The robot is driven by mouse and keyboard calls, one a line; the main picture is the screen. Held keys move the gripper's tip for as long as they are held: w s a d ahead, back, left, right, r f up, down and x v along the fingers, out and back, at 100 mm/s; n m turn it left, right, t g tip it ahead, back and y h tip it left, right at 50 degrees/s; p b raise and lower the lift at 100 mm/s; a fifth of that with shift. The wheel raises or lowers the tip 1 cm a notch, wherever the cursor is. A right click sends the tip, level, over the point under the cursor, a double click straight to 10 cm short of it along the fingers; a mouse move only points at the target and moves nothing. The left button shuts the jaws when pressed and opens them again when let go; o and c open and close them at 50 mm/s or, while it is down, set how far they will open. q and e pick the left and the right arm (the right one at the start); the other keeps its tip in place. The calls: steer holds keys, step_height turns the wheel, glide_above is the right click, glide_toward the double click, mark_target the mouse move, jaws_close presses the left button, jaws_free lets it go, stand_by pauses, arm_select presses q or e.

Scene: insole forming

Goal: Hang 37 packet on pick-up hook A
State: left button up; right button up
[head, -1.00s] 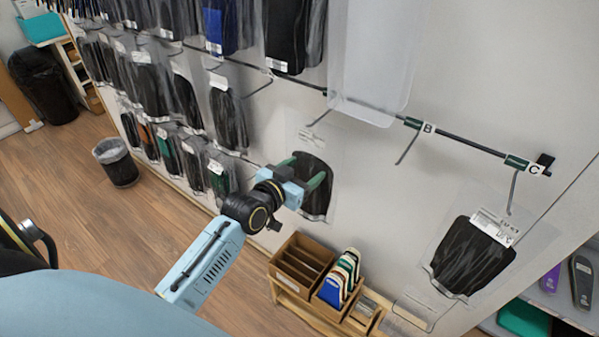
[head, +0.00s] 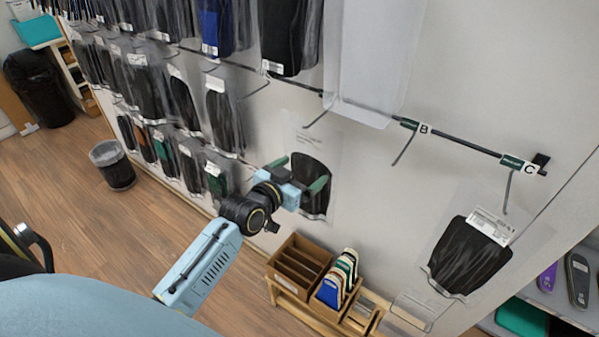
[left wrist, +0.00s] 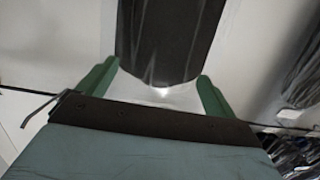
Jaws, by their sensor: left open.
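A clear packet with a dark insole blank (head: 311,172) is upright against the wall, just below the hook left of hook B (head: 403,150). That hook (head: 317,117) shows no readable letter. Whether the packet's top is on it, I cannot tell. My left gripper (head: 299,174) is at the packet, its green fingers open and apart on either side of the dark blank. In the left wrist view the dark blank (left wrist: 168,40) shows beyond and between the open fingers (left wrist: 155,85). Another dark packet (head: 468,255) hangs under hook C (head: 507,190). My right gripper is not in view.
Rows of hanging packets (head: 140,90) fill the wall at left. A large clear sleeve (head: 375,60) hangs in front of the rail above the packet. A wooden rack (head: 300,265) with colored insoles (head: 335,285) stands below. Hook B is empty.

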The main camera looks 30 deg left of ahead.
arm_select(q)
steer(key=v, duration=1.3)
steer(key=shift+s, duration=0.2)
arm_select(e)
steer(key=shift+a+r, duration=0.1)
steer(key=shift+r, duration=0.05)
arm_select(q)
steer(key=s+f+g+y+b, duration=0.1)
steer(key=s+f+g, duration=0.25)
steer(key=f, duration=1.25)
steer(key=s+f+g+b, duration=0.1)
steer(key=s+f+g, duration=0.25)
steer(key=f, duration=1.25)
steer(key=s+d+f+g+b, duration=0.1)
steer(key=s+f+g, duration=0.3)
steer(key=s+f, duration=0.6)
steer(key=s+d+f+m+g+b, duration=0.1)
steer(key=s+d+f+g, duration=0.2)
steer(key=s+f, duration=0.7)
steer(key=s+d, duration=0.1)
steer(key=s, duration=0.6)
steer(key=shift+f+g, duration=0.35)
steer(key=shift+g, duration=0.05)
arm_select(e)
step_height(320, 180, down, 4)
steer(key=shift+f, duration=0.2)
